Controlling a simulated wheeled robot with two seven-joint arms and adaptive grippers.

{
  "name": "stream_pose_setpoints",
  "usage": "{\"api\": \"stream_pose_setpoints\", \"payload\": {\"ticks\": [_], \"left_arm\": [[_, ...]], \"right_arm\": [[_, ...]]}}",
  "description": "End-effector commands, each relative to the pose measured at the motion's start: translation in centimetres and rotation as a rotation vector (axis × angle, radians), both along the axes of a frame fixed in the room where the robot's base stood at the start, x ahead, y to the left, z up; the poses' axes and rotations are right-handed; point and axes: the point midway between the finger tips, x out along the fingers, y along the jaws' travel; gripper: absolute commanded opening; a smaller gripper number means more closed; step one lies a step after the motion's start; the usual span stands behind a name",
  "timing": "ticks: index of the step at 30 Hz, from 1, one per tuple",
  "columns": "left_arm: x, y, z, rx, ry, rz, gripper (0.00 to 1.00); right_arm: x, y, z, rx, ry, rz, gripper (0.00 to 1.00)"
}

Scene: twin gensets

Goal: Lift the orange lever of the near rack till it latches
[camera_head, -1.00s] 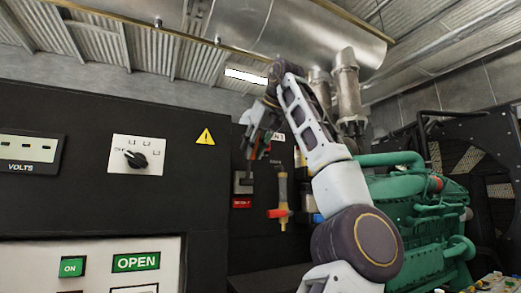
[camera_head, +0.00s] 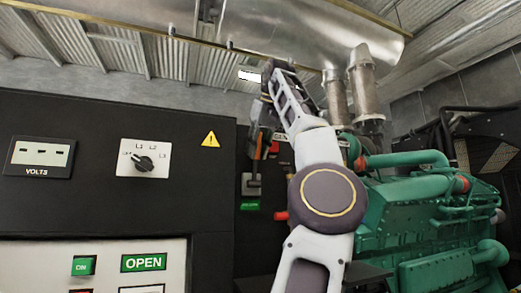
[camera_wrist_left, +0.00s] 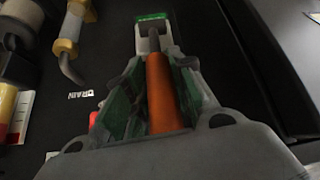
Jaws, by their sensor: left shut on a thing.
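The orange lever (camera_wrist_left: 161,100) stands out from a light grey bracket (camera_wrist_left: 153,38) on the dark panel. My left gripper (camera_wrist_left: 160,75) is shut around its orange grip, with the green-lined fingers on both sides, in the left wrist view. A green label (camera_wrist_left: 151,17) shows at the bracket. In the head view my left gripper (camera_head: 260,128) is raised in front of the dark rack, above the grey bracket (camera_head: 251,185) and the green label (camera_head: 250,207). My forearm hides part of the rack. My right gripper is out of view.
A black cabinet with a voltmeter (camera_head: 40,157), a rotary switch (camera_head: 144,161) and an OPEN sign (camera_head: 143,262) stands at left. A green engine (camera_head: 430,215) stands at right. Yellow-ended fittings (camera_wrist_left: 70,35) sit beside the lever in the wrist view.

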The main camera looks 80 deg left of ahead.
Motion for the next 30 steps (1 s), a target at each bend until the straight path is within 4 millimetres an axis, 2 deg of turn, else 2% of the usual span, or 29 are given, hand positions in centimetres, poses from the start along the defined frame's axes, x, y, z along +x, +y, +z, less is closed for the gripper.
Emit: {"api": "stream_pose_setpoints", "payload": {"ticks": [19, 20, 24, 30], "left_arm": [[-0.31, 0.24, 0.20, -0.013, 0.000, 0.000, 0.00], [-0.31, 0.24, 0.20, -0.013, 0.000, 0.000, 0.26], [-0.31, 0.23, 0.17, -0.014, -0.001, -0.001, 0.44], [-0.32, 0.23, 0.10, -0.017, -0.002, -0.001, 0.46]], "right_arm": [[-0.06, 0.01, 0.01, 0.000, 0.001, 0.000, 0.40], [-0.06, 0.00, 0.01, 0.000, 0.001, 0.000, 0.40], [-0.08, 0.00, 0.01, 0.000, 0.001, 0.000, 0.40], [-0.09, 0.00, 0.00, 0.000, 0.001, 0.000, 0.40]]}}
